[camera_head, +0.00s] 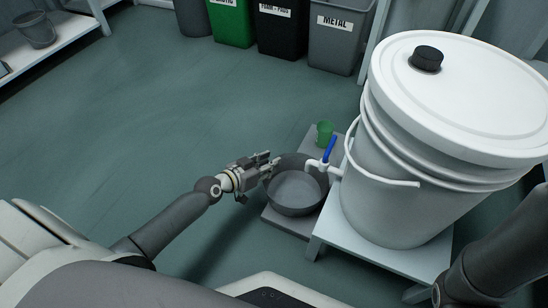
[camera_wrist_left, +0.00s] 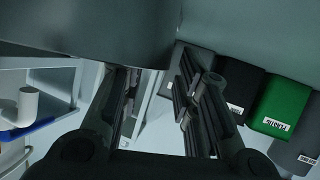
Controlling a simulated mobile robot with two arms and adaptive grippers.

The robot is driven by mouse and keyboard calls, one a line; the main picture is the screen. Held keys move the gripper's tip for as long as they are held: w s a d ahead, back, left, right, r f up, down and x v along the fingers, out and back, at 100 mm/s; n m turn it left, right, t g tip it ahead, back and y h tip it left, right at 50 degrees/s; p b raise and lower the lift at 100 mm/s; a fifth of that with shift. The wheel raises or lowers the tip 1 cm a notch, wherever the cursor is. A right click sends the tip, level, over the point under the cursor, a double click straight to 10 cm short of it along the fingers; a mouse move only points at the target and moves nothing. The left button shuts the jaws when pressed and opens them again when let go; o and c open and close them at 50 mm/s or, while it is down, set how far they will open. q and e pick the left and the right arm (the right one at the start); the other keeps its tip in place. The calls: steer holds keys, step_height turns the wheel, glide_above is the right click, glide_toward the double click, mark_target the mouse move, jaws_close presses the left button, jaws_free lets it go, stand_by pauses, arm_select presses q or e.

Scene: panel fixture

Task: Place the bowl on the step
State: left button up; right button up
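The dark grey round bowl (camera_head: 297,187) is upright over the low grey step (camera_head: 284,222), below the tap, and appears to rest on it. My left gripper (camera_head: 268,167) is beside the bowl's left rim with its fingers apart. In the left wrist view the left gripper (camera_wrist_left: 155,95) also has a clear gap between its fingers, and the bowl's dark wall (camera_wrist_left: 85,28) fills the upper left, close past the fingertips. I cannot tell whether they touch. My right arm shows at the lower right of the head view; its gripper is out of view.
A large white bucket (camera_head: 400,190) with a blue-handled tap (camera_head: 328,150) stands on a white stand (camera_head: 375,258) right of the bowl. A green cup (camera_head: 324,133) stands behind the bowl. Labelled bins (camera_head: 335,40) line the back. The floor at left is clear.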

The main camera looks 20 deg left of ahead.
arm_select(q)
steer(key=p+v, duration=0.2)
steer(key=v, duration=0.6)
steer(key=shift+s+r, duration=0.25)
steer(key=shift+s, duration=0.05)
steer(key=shift+a, duration=0.15)
